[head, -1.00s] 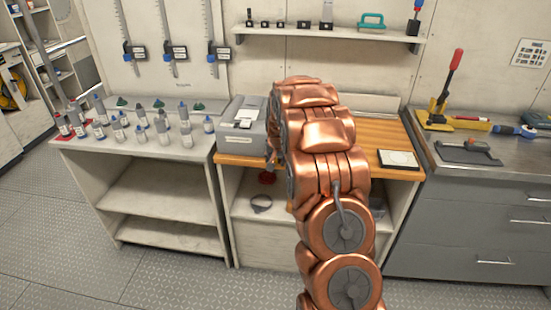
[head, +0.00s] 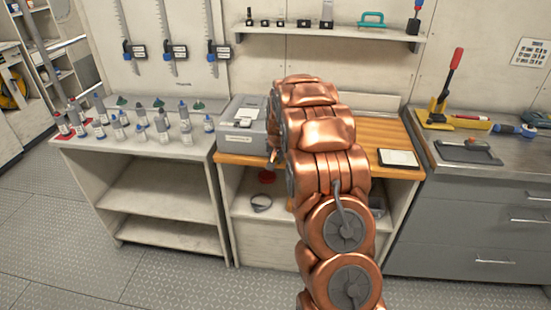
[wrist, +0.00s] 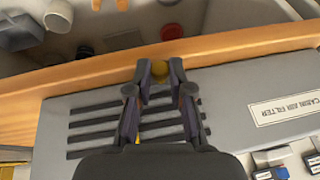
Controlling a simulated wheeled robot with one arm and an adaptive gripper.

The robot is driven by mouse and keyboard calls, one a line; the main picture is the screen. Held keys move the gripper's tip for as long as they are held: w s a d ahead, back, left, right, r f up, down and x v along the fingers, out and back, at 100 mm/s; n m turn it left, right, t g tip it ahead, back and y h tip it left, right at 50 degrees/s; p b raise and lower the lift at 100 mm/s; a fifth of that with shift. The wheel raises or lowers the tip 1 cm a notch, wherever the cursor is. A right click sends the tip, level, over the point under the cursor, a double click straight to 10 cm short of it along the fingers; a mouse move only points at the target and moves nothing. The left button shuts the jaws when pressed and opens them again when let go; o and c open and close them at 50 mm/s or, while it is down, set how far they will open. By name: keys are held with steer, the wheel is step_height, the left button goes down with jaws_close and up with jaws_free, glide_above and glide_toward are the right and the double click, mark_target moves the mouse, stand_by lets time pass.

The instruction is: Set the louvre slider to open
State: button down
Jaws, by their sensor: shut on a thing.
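The louvre unit is a grey box (head: 252,112) on the wooden counter, left of my arm in the head view. In the wrist view its grey face (wrist: 235,105) has dark parallel slots (wrist: 90,123) and a label reading "CABIN AIR FILTER" (wrist: 283,109). A small yellow round knob (wrist: 159,67), which looks like the slider's knob, sits at the box's edge near the wooden counter edge. My gripper (wrist: 160,72) is shut on this knob, with one fingertip on each side. The fingers cover part of the slots. In the head view my arm hides the gripper.
Several bottles (head: 140,130) stand on the left bench. A white-faced pad (head: 398,158) lies on the wooden counter (head: 385,132) to the right. Below the counter edge is an open shelf with a grey ring clamp (head: 261,202) and a red item (head: 267,177).

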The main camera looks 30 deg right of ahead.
steer(key=shift+d, duration=0.1)
steer(key=s+d+b, duration=0.3)
steer(key=s+d, duration=0.3)
steer(key=shift+d, duration=0.4)
steer(key=c, duration=1.1)
jaws_free()
steer(key=shift+o, duration=0.2)
steer(key=v, duration=1.2)
